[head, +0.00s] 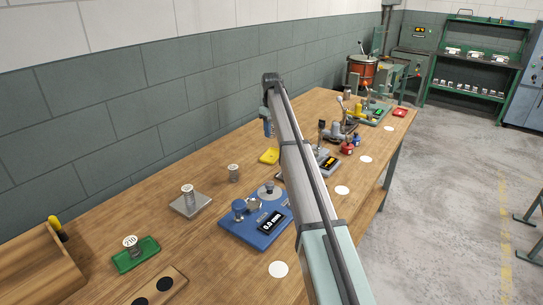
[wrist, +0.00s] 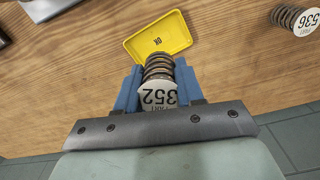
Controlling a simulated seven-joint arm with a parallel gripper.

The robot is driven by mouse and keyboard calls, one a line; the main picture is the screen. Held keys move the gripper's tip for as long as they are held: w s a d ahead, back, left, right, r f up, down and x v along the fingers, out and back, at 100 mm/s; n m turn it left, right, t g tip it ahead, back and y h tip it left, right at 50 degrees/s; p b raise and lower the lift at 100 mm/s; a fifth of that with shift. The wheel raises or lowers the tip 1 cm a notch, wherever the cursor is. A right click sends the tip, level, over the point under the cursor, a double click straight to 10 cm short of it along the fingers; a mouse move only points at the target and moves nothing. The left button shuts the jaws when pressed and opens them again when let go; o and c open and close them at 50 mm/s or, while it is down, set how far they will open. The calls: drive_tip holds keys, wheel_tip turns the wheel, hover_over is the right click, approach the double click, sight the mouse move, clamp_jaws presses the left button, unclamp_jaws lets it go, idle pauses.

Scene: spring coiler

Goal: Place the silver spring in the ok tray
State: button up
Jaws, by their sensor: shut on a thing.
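My gripper (head: 268,127) is shut on a metal coil spring (wrist: 158,68) with a round white tag that reads 352. The coils look dark grey-brown in the wrist view, where the blue fingers of my gripper (wrist: 157,85) press on both sides. The yellow tray (wrist: 136,45) lies just beyond the spring, with small dark lettering that seems to read OK. In the head view the yellow tray (head: 269,156) lies on the bench below my gripper. The spring hangs above the bench; its lower end is hard to make out.
A second tagged spring, 536 (wrist: 290,17), stands to the right in the wrist view. In the head view, springs stand on a metal plate (head: 180,205) and a green tray (head: 148,250). A blue gauge (head: 238,229) is near my arm. Bare wood surrounds the yellow tray's left side.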

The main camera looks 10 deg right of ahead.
sight(271, 156)
drive_tip(key=shift+w+r+n, duration=0.1)
drive_tip(key=shift+w+n, duration=0.25)
drive_tip(key=shift+n, duration=0.15)
drive_tip(key=n, duration=0.3)
drive_tip(key=shift+f, duration=5)
drive_tip(key=shift+f, duration=0.15)
drive_tip(key=o, duration=1.1)
drive_tip(key=shift+c, duration=0.2)
wheel_tip(271, 156, up, 12)
drive_tip(key=shift+r, duration=0.15)
